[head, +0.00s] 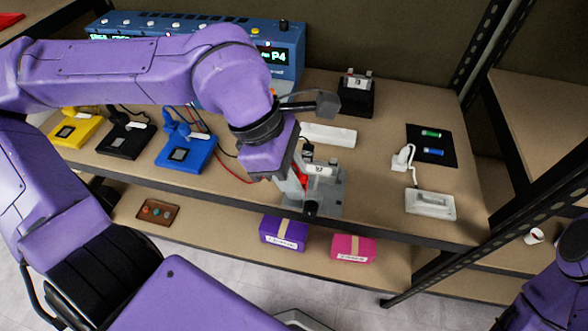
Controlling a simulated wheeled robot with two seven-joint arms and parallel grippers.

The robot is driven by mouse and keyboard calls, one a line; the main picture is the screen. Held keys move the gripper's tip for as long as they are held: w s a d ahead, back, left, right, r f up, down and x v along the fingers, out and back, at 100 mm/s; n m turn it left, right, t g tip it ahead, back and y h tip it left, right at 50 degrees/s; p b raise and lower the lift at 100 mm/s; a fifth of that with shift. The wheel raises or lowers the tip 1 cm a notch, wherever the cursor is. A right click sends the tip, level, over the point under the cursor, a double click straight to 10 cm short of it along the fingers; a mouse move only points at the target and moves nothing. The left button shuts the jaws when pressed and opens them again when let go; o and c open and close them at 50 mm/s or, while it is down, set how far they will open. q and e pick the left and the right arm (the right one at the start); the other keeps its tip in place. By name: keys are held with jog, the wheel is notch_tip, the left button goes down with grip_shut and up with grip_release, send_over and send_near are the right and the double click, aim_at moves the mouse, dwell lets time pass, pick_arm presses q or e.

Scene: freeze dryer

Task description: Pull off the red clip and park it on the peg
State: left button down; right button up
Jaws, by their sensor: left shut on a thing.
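My left gripper (298,188) reaches down over the front edge of the upper shelf, at a grey fixture (328,186) with a white label. A small patch of red, the red clip (303,178), shows right at its fingers, between them and the fixture. The gripper is shut on the clip, and its fingers and wrist hide most of it. I cannot tell whether the clip still touches the fixture. I cannot pick out the peg with certainty. Part of my right arm shows at the lower right edge, but its gripper is out of view.
Yellow (76,130), black (122,138) and blue (187,150) devices stand left on the shelf. A blue console (285,48) is behind my arm. A black block (356,95), a white bar (328,135), a dark mat (432,146) and a white device (430,205) lie around the fixture.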

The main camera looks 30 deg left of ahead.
pick_arm(q)
jog(key=shift+r, duration=0.1)
jog(key=shift+w+a+r+p, duration=0.1)
jog(key=shift+w+r+p, duration=0.05)
jog(key=shift+w+p, duration=0.2)
jog(key=w+a+p, duration=0.3)
jog(key=w+p, duration=0.1)
jog(key=w, duration=0.3)
jog(key=shift+w+f, duration=0.2)
jog(key=shift+w, duration=0.15)
jog(key=w+a+p, duration=0.3)
jog(key=w+p, duration=0.2)
jog(key=w, duration=0.3)
jog(key=shift+w, duration=0.15)
